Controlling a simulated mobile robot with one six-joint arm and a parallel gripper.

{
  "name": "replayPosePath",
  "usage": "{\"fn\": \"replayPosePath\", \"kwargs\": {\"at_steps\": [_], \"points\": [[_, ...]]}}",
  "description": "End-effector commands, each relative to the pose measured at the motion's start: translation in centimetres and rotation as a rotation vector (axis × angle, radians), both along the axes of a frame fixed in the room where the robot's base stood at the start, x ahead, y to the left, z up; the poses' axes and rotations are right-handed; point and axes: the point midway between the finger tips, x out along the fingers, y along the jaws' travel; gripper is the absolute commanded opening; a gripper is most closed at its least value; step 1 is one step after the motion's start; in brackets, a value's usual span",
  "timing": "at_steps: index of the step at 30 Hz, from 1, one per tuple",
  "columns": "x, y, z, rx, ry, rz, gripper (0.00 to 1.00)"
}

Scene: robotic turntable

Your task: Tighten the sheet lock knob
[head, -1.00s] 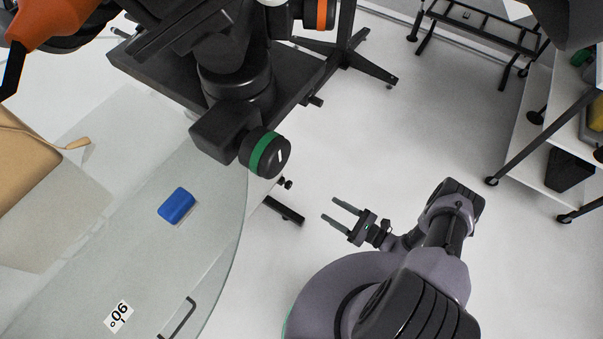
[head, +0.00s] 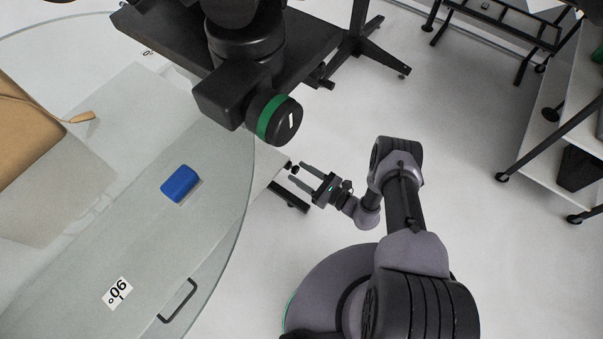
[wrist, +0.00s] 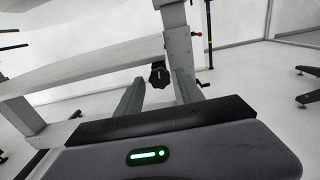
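The sheet lock knob is a small black lobed knob (wrist: 160,76) under a pale grey frame beam in the wrist view. It shows between my two fingers there and seems to lie ahead of their tips. In the head view it is a small dark knob (head: 294,168) by the edge of the glass turntable. My gripper (head: 297,173) is open, with its fingers pointing left at the knob. Nothing is held. Whether the fingertips reach around the knob or stop just short, I cannot tell.
The round glass disc (head: 225,215) carries a blue block (head: 180,184) and a number label (head: 117,293). A white shelf trolley (head: 540,165) stands right. Clear floor lies between.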

Motion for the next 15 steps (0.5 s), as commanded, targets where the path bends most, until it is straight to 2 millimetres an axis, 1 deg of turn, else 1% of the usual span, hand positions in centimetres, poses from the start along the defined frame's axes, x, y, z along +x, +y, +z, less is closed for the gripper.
{"fn": "replayPosePath", "kwargs": {"at_steps": [1,6,15], "points": [[-0.01,-0.01,0.00,0.000,0.000,0.000,0.33],[-0.02,-0.01,-0.01,0.000,0.000,0.000,0.00],[-0.04,-0.02,-0.12,0.018,0.023,0.001,0.00]]}}
